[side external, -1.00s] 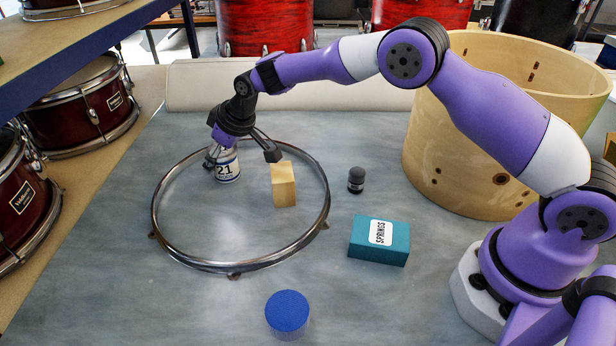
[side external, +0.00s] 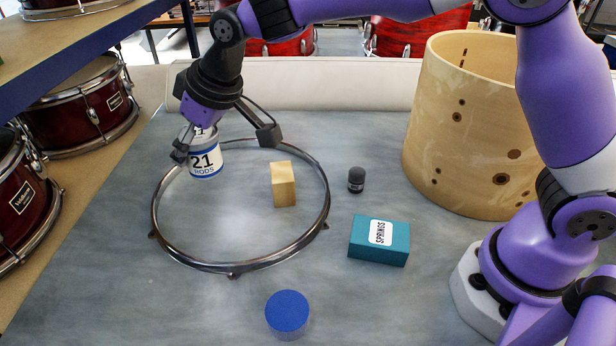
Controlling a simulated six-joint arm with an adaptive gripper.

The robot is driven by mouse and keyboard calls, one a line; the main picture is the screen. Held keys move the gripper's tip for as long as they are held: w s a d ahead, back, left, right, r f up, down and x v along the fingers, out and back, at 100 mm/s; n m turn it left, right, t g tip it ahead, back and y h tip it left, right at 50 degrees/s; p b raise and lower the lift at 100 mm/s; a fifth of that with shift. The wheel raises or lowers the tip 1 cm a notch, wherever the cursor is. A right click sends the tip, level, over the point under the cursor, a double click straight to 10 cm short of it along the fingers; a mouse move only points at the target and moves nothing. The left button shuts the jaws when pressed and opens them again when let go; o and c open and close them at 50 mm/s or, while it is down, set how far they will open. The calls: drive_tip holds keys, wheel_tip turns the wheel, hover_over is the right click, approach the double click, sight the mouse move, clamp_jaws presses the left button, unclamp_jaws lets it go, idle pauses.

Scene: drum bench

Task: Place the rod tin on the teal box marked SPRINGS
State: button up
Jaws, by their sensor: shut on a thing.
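The rod tin (side external: 206,162) is a white can with a blue band, labelled 21 RODS. The tin is tilted slightly and appears raised above the bench, over the left back part of the metal hoop. The teal box marked SPRINGS (side external: 366,238) lies flat on the bench, right of the hoop, with its white label on top. Nothing sits on the teal box.
The metal hoop (side external: 233,268) lies on the bench around a wooden block (side external: 284,185). A small dark jar (side external: 356,179) stands behind the teal box. A blue round lid (side external: 287,311) is at the front. A large wooden drum shell (side external: 455,130) stands back right.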

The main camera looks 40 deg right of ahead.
drive_tip(key=s+d+r+n+g+y, duration=0.25)
drive_tip(key=s+n, duration=0.25)
drive_tip(key=s, duration=0.9)
drive_tip(key=s+d+r+n+g+y, duration=0.15)
drive_tip(key=s+d+n, duration=0.35)
drive_tip(key=s, duration=0.9)
hover_over(355, 221)
drive_tip(key=shift+n+h, duration=0.3)
drive_tip(key=shift+n, duration=0.1)
wheel_tip(355, 221, down, 7)
drive_tip(key=shift+s+f, duration=0.1)
drive_tip(key=shift+f, duration=2.05)
drive_tip(key=shift+f, duration=0.2)
drive_tip(key=o, duration=1.3)
